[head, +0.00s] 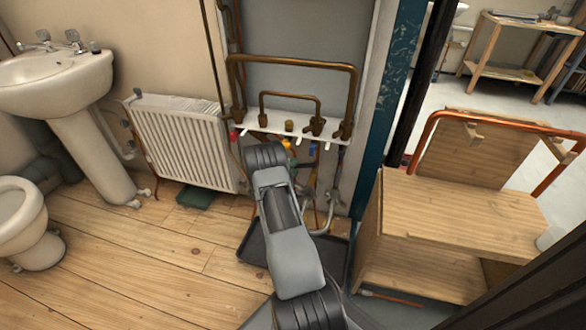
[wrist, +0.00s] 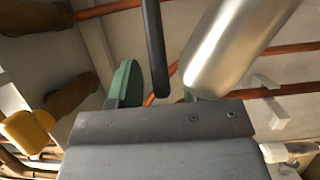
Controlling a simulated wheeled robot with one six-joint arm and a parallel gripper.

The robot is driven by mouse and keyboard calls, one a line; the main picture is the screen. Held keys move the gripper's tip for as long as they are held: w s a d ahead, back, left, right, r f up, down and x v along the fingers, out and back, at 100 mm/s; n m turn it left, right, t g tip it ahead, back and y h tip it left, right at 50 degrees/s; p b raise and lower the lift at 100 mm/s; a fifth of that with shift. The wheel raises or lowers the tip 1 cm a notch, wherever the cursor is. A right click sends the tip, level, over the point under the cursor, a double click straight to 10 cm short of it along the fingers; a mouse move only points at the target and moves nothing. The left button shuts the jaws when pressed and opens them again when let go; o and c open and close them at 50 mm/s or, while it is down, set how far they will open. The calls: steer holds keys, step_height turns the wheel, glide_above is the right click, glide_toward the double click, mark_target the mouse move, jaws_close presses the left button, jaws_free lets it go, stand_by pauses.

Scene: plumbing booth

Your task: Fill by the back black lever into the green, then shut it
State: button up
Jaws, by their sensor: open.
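A black lever (wrist: 155,45) hangs down from the top middle of the wrist view. My gripper (wrist: 156,88) is open, with a green pad on each side. The lever's lower end shows between the pads; I cannot tell whether it touches either. A silver cylinder (wrist: 235,45) to the right of the lever partly covers the right pad. In the head view my arm hides my gripper and the black lever, under the white pipe shelf (head: 272,132). No gauge with a green zone can be made out in either view.
A yellow handle (wrist: 27,132) is at the left of the wrist view, with copper pipes (wrist: 290,47) behind. In the head view, a radiator (head: 182,140) stands left of my arm, a dark tray (head: 258,250) lies below, and a wooden bench (head: 455,210) is on the right.

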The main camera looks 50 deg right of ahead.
jaws_close()
stand_by(0.4)
